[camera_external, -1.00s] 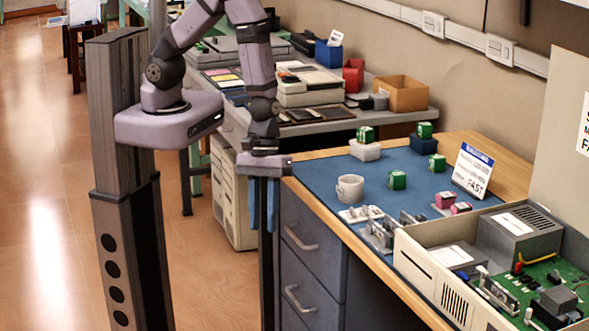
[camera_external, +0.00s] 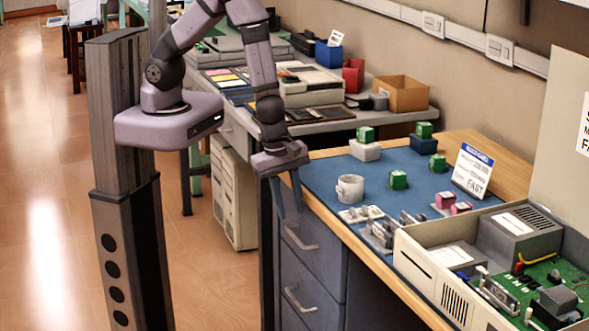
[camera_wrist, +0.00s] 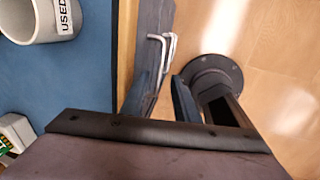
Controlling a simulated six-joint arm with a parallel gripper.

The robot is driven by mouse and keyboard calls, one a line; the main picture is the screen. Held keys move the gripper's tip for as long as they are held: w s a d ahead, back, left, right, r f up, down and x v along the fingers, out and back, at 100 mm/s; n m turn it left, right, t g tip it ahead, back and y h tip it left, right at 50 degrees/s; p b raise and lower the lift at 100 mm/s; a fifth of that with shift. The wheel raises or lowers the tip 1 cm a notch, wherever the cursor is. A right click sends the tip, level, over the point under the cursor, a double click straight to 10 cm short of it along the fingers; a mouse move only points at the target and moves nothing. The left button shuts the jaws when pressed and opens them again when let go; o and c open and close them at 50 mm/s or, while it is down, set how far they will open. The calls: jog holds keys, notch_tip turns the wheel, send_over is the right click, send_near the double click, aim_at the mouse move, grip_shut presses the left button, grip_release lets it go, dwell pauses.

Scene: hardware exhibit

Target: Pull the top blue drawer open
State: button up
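The top blue drawer (camera_external: 325,262) is closed in the front of the workbench, with a silver bar handle (camera_external: 300,238). A lower drawer with its own handle (camera_external: 298,299) is beneath it. My gripper (camera_external: 291,208) is above and just in front of the top drawer's handle, its two blue fingers apart and pointing down. In the wrist view my gripper (camera_wrist: 157,90) is open and empty. The silver handles (camera_wrist: 163,52) show beyond the gap between its fingers, apart from them. The lower handle is mostly overlapped by the upper one there.
The bench top has a blue mat (camera_external: 325,178) and wooden edge (camera_external: 385,275). A white mug (camera_external: 350,188) labelled "USED" stands near this edge, close to my gripper. Green boxes and an open computer case (camera_external: 440,275) are farther along.

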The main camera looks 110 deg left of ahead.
aim_at(296, 237)
jog(key=shift+w+a+f+b, duration=0.15)
jog(key=shift+f+b, duration=0.75)
jog(key=shift+f, duration=0.25)
jog(key=shift+w+a+f+b, duration=0.1)
jog(key=shift+w+f+b, duration=0.05)
jog(key=shift+f+b, duration=0.9)
jog(key=shift+w+a+f+b, duration=0.15)
jog(key=shift+f+b, duration=0.55)
jog(key=shift+f, duration=0.6)
jog(key=shift+c, duration=0.7)
grip_shut()
